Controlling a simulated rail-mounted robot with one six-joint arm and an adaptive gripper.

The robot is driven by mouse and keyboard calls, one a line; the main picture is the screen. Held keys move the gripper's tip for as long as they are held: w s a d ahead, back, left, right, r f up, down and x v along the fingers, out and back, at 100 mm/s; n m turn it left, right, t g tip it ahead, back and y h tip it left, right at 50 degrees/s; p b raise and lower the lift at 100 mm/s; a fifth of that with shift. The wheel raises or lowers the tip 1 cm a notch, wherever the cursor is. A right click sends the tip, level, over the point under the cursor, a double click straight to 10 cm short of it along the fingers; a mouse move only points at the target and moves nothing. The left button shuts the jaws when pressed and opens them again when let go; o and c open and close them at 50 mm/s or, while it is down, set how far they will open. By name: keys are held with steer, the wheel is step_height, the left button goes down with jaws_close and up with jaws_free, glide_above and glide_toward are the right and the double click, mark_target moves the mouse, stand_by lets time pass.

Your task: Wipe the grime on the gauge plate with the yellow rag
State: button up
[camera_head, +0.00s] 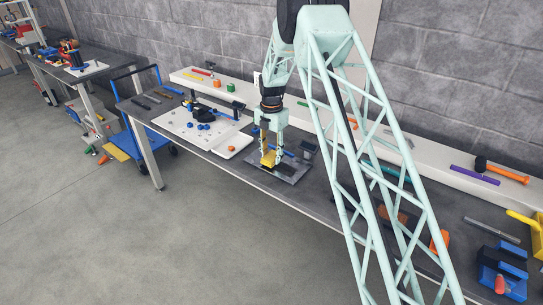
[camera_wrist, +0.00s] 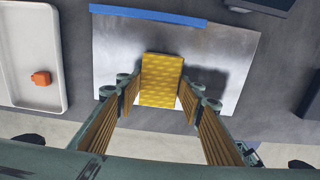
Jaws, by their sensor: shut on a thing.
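The yellow rag (camera_wrist: 161,82) is between the fingertips of my gripper (camera_wrist: 162,92), which is shut on it. The rag is over the near part of the grey metal gauge plate (camera_wrist: 120,50); contact with the plate cannot be told. A darker area (camera_wrist: 222,48) lies on the plate to the right of the rag; I cannot tell whether it is grime or shadow. In the head view my gripper (camera_head: 269,158) points down, with the rag (camera_head: 268,159) low over the plate (camera_head: 292,172). Part of the plate is hidden under the rag.
A blue bar (camera_wrist: 148,15) runs along the plate's far edge. A white tray (camera_wrist: 58,60) with an orange piece (camera_wrist: 41,78) lies to the left. A dark block (camera_head: 307,147) stands behind the plate. A white ledge (camera_head: 240,90) with tools runs along the wall.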

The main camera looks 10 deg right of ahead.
mark_target(280, 168)
steer(key=shift+f+b, duration=0.3)
steer(key=shift+f, duration=0.3)
stand_by(0.4)
steer(key=shift+s, duration=0.1)
steer(key=shift+s+d+f+b, duration=0.2)
steer(key=shift+s+d+b, duration=0.25)
steer(key=shift+s+d, duration=1.05)
steer(key=shift+s, duration=0.2)
steer(key=shift+s+f, duration=0.1)
steer(key=shift+s+d, duration=0.1)
steer(key=shift+s+d+b, duration=0.45)
steer(key=shift+s+d, duration=0.95)
steer(key=shift+s, duration=0.15)
steer(key=shift+s+d, duration=0.1)
steer(key=shift+d, duration=0.05)
